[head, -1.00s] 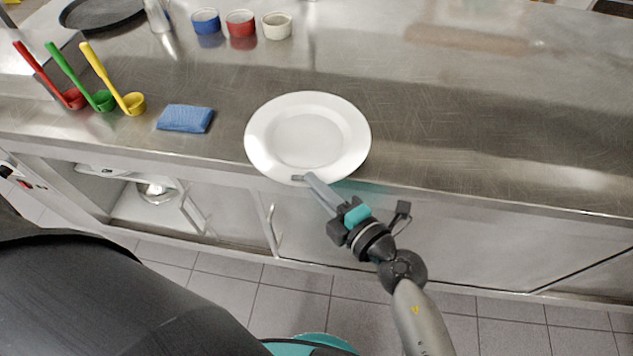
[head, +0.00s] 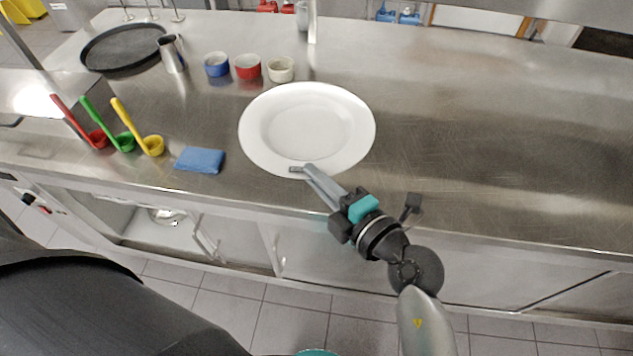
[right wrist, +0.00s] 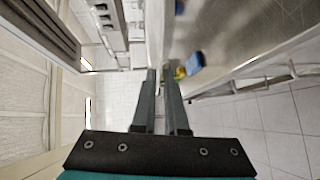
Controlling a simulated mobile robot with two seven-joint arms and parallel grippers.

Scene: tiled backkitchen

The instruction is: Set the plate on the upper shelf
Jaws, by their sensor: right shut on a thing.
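The white round plate (head: 307,128) is in the middle of the head view, above the steel counter, its face turned up toward the head camera. My right gripper (head: 303,170) is shut on the plate's near rim. In the right wrist view the fingers (right wrist: 160,100) point away from the camera, close together; the plate is hard to make out there, seemingly edge-on. A steel slab (head: 560,12), perhaps the upper shelf, crosses the top right of the head view, with a post (head: 312,22) below its left part. My left gripper is not in view.
On the counter (head: 480,150) stand blue, red and cream bowls (head: 281,69), a metal jug (head: 171,54), a black round tray (head: 122,47), a blue cloth (head: 200,160) and red, green and yellow ladles (head: 152,145). The counter's right side is clear.

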